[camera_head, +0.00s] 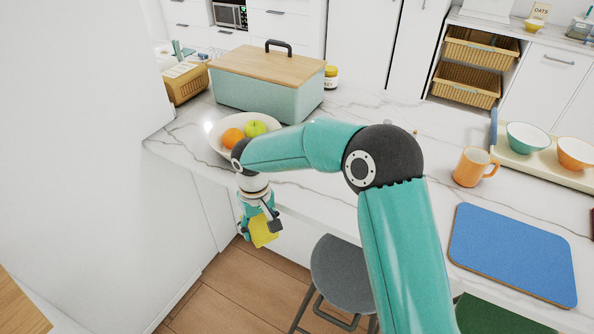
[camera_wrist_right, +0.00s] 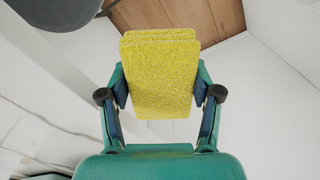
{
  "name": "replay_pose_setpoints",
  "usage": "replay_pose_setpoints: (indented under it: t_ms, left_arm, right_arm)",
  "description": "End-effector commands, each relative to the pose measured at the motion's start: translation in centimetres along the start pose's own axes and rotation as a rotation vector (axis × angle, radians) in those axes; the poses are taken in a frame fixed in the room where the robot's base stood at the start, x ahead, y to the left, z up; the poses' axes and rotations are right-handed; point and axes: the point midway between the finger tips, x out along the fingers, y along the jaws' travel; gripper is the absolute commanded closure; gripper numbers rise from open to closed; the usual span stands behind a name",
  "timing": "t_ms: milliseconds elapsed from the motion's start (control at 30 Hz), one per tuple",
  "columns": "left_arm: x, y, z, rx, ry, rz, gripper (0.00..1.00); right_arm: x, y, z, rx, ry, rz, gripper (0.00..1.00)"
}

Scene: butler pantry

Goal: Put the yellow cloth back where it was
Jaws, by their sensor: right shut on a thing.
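The yellow cloth (camera_head: 264,231) is a folded, fuzzy rectangle. My right gripper (camera_head: 259,224) is shut on it and holds it in the air in front of the counter's front edge, below the counter top and over the wooden floor. In the right wrist view the cloth (camera_wrist_right: 160,75) sits between both fingers of the right gripper (camera_wrist_right: 160,95), its folded layers showing at the far end. My left gripper is not in view.
The marble counter (camera_head: 370,105) carries a fruit bowl (camera_head: 222,150), a teal bread box (camera_head: 265,95), an orange mug (camera_head: 472,167), a tray with bowls (camera_head: 548,170) and a blue board (camera_head: 512,254). A grey stool (camera_head: 345,272) stands right of the gripper. A white wall is on the left.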

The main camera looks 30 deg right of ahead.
Motion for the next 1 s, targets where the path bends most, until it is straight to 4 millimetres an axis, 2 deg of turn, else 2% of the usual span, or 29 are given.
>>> replay_pose_setpoints:
  t_ms: [433,667,767,1000]
  left_arm:
    - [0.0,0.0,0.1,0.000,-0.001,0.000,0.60]
    - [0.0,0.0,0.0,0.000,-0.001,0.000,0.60]
    - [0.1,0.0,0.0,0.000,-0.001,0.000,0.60]
    - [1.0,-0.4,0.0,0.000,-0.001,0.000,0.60]
  right_arm:
    - [0.0,-0.5,-0.3,-0.002,-0.002,0.000,0.92]
    - [-0.8,0.5,1.7,0.139,-0.005,-0.001,0.92]
    - [-3.7,2.0,2.1,0.302,0.002,-0.003,0.92]
    - [-13.4,8.5,3.4,0.726,-0.002,-0.008,0.92]
